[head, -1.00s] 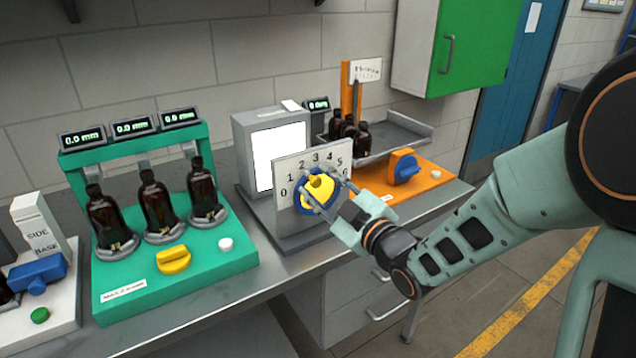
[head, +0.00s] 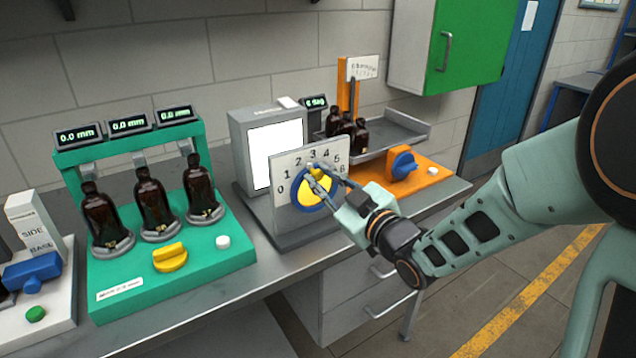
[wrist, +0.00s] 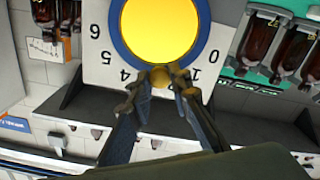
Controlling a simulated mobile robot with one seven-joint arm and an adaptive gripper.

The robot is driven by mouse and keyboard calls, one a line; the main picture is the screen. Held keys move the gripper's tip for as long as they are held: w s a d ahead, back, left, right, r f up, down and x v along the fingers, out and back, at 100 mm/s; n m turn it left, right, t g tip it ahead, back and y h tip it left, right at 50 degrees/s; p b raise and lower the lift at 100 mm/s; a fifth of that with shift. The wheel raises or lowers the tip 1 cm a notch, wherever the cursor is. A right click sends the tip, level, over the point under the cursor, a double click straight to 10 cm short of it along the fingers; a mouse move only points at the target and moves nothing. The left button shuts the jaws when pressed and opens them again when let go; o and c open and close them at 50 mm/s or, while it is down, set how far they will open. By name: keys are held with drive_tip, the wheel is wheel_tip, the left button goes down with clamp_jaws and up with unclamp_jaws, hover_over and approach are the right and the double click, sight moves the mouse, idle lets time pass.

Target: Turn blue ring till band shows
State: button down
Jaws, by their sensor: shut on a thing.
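The blue ring (head: 331,199) surrounds a yellow disc (head: 318,194) on a pale upright plate (head: 281,204) numbered 0 to 6. In the wrist view, the blue ring (wrist: 117,46) and yellow disc (wrist: 160,28) appear upside down. My gripper (head: 319,172) is at the ring's upper part, below the 3. In the wrist view, my gripper (wrist: 163,79) has its fingertips closed about a small brass-coloured knob (wrist: 161,74) at the ring's edge. The fingers hide part of the ring and disc. I cannot make out a band.
A grey box with a lit white screen (head: 277,154) stands behind the plate. A green stand (head: 112,282) with amber bottles (head: 156,200) is at left. An orange station (head: 428,181) with a blue knob (head: 403,163) stands close on the right.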

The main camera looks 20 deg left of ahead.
drive_tip(key=shift+w+d+r+m, duration=0.1)
drive_tip(key=shift+w+d+m, duration=0.15)
drive_tip(key=shift+m, duration=0.4)
drive_tip(key=shift+w+d+m, duration=0.1)
drive_tip(key=shift+w+m, duration=0.1)
drive_tip(key=shift+m, duration=0.45)
drive_tip(key=c, duration=1.8)
unclamp_jaws()
drive_tip(key=v, duration=0.7)
drive_tip(key=shift+s+d, duration=0.15)
drive_tip(key=shift+d, duration=0.05)
